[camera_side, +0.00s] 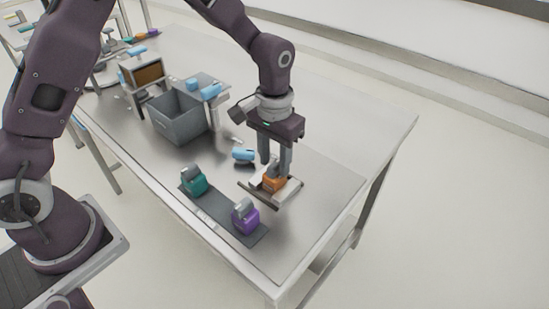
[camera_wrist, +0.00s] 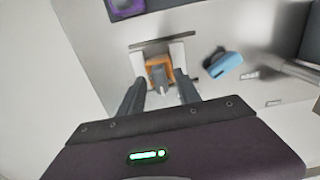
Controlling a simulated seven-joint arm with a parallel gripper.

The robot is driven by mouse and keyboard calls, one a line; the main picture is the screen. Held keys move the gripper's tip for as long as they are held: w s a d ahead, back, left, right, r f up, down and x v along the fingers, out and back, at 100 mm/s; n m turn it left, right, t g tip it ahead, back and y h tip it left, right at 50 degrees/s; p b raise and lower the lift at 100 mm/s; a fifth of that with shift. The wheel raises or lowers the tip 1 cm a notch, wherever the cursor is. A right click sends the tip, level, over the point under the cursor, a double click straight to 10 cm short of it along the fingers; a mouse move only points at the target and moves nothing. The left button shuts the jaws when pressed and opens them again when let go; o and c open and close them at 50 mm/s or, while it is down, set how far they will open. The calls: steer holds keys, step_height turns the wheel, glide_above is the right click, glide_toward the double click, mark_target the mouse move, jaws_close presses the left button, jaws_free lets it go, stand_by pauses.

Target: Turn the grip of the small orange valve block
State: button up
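The small orange valve block (camera_side: 274,184) sits on a light plate beside a dark bar, near the front right of the table. In the wrist view the orange block (camera_wrist: 151,60) has a grey grip (camera_wrist: 159,76) on top. My gripper (camera_side: 276,170) points down directly over the block. In the wrist view my gripper (camera_wrist: 160,80) is open, one finger on each side of the grey grip. Gaps show between the grip and both fingers. In the side view the fingers partly hide the grip.
A teal block (camera_side: 194,182) and a purple block (camera_side: 245,218) stand on a dark strip (camera_side: 221,209) in front. A blue-handled item (camera_side: 243,155) lies close to my gripper's left. A grey bin (camera_side: 181,124) stands further back. The table's right side is clear.

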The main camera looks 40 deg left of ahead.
mark_target(274, 164)
step_height(274, 164, up, 6)
steer(key=shift+r, duration=0.75)
steer(key=s+a+r+t, duration=0.2)
steer(key=s+a+r, duration=0.2)
steer(key=s+r, duration=0.4)
steer(key=s+a+r+t, duration=0.25)
steer(key=s+r, duration=0.35)
steer(key=s, duration=0.4)
steer(key=s+a+f+t, duration=0.1)
steer(key=s+a, duration=0.1)
steer(key=s, duration=0.4)
steer(key=shift+s+f, duration=0.2)
steer(key=shift+f, duration=0.2)
steer(key=shift+o, duration=0.4)
